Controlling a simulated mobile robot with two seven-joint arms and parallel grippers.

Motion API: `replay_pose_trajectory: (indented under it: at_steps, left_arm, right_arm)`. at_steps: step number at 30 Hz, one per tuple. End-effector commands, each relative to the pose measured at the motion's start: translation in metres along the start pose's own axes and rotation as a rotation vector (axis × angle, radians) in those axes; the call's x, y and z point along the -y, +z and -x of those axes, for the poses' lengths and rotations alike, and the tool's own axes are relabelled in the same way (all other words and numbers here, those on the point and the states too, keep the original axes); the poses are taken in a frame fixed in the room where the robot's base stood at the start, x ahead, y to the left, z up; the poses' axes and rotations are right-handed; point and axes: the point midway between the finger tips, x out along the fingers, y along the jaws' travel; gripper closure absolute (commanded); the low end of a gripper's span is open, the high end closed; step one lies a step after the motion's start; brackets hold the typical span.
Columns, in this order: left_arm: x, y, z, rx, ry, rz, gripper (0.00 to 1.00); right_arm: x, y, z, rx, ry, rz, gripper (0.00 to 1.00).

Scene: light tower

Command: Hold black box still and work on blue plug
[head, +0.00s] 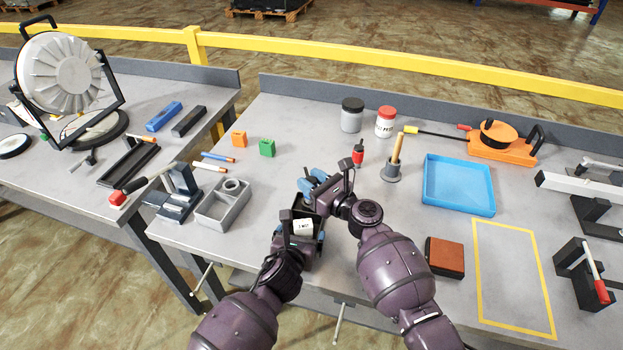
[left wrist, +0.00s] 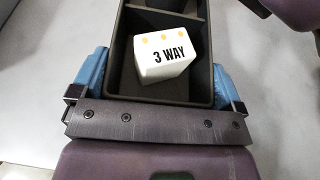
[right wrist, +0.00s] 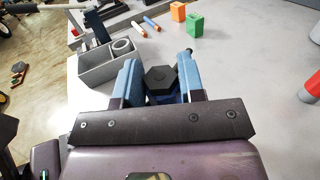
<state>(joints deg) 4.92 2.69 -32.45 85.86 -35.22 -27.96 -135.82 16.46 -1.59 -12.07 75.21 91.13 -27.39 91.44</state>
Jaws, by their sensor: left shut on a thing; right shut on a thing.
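The black box (left wrist: 206,60) is an open, divided dark tray near the front of the bench. My left gripper (head: 303,238) is shut on it, with its blue fingers against the box's two outer sides in the left wrist view. A white block marked "3 WAY" (left wrist: 162,54) sits tilted inside one compartment. My right gripper (head: 318,184) is just beyond the left one. In the right wrist view its blue fingers are closed around a piece with a black hexagonal top (right wrist: 160,79). Some blue shows beneath that top, consistent with the blue plug; its lower end is hidden.
A grey compartment tray (head: 222,205) stands left of my grippers. Green (head: 267,148) and orange (head: 239,139) blocks lie behind. The bench's front edge is close.

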Motion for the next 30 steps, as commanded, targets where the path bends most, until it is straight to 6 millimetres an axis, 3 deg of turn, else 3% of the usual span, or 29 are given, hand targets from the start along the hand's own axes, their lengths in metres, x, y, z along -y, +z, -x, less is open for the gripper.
replay_pose_trajectory:
  at_steps: [30]
  left_arm:
    - [0.000,0.000,0.000,0.000,0.000,0.000,0.34]
  right_arm:
    - [0.000,-0.020,0.000,0.000,-0.001,0.000,0.88]
